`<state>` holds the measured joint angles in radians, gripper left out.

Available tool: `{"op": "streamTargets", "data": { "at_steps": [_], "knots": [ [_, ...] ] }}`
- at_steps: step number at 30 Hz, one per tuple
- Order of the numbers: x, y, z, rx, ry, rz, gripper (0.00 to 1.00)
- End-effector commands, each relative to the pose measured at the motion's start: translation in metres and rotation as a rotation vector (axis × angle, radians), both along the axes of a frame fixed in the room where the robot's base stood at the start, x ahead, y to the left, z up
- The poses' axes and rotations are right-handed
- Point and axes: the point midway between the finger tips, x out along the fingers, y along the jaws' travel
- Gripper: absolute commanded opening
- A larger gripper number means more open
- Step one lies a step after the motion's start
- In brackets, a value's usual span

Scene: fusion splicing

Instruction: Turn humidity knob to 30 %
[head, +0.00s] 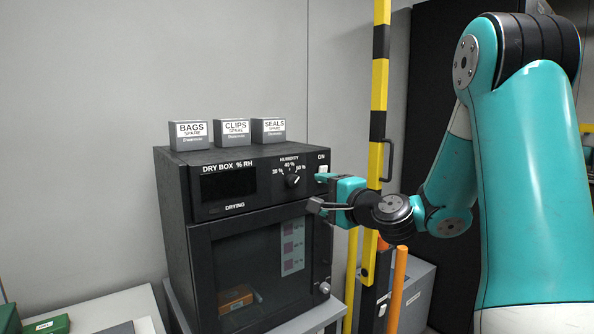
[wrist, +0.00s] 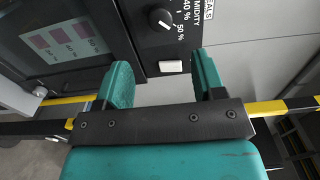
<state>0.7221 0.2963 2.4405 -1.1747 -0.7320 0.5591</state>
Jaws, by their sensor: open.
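The dry box (head: 175,180) has a black humidity knob (head: 293,181) on its upper front panel, with 30 %, 40 % and 50 % printed around it. The knob also shows at the top of the wrist view (wrist: 160,19), its white mark seeming to point toward 50 %. My gripper (head: 320,191) is open and empty, in front of the panel's right end, to the right of the knob and apart from it. In the wrist view its two teal fingers (wrist: 162,77) are spread, with the knob beyond them.
The display (head: 228,185) is dark. The glass door (head: 250,262) below is shut. Small boxes (head: 231,132) stand on top. A yellow and black post (head: 378,110) rises close to my wrist.

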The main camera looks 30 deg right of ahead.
Motion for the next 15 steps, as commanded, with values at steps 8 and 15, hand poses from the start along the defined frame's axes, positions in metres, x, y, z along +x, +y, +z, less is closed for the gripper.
{"op": "streamTargets", "data": {
  "at_steps": [8, 15],
  "knots": [
    [0.063, 0.004, 0.006, 0.000, 0.001, 0.005, 0.63],
    [0.095, 0.004, 0.003, -0.001, 0.000, 0.001, 0.63]
  ]
}}
